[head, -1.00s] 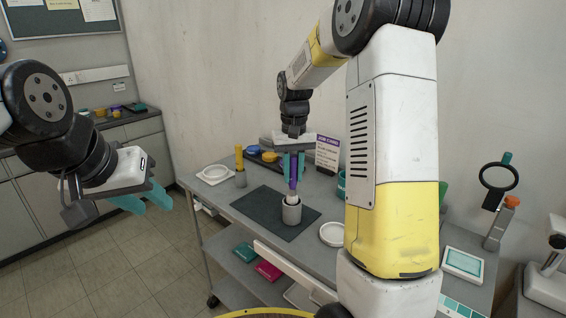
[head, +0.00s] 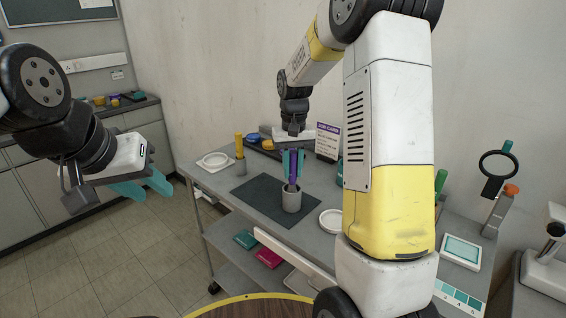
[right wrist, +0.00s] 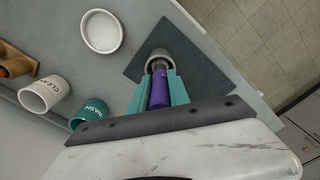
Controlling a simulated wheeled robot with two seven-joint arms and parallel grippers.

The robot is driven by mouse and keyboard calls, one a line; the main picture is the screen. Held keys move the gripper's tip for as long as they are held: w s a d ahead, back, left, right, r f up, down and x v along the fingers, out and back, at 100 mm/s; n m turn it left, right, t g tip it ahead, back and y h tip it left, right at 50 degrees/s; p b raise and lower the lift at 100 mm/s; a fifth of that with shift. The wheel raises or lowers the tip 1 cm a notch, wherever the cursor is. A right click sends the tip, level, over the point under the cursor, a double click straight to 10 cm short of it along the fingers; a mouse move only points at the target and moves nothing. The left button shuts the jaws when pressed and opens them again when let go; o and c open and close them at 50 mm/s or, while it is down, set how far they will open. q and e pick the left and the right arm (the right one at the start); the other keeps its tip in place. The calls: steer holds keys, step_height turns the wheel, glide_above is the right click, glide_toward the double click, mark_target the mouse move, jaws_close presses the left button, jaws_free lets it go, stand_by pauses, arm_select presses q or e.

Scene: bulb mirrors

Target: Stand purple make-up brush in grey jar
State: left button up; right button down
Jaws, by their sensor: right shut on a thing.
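The purple make-up brush (head: 292,172) is upright between the teal fingers of my right gripper (head: 293,164), which is shut on it. It also shows in the right wrist view (right wrist: 159,93). Its lower end is inside the mouth of the grey jar (head: 291,201); the jar's rim hides the tip. The jar stands on a dark mat and shows beyond the fingertips in the right wrist view (right wrist: 157,57). I cannot tell whether the brush touches the jar's bottom. My left gripper (head: 146,187) is open and empty, out to the left over the floor.
The dark mat (head: 258,191) lies on the grey cart top. A white dish (head: 332,221) is right of it. A job card (head: 327,141) is behind. CLEAN (right wrist: 41,95) and WASH (right wrist: 90,112) cups stand nearby.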

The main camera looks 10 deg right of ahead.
mark_target(293, 152)
steer(key=shift+f, duration=1.2)
steer(key=c, duration=1.1)
jaws_free()
steer(key=shift+c, duration=0.2)
steer(key=shift+r, duration=0.1)
step_height(293, 152, up, 8)
steer(key=shift+f, duration=0.25)
steer(key=shift+r, duration=0.1)
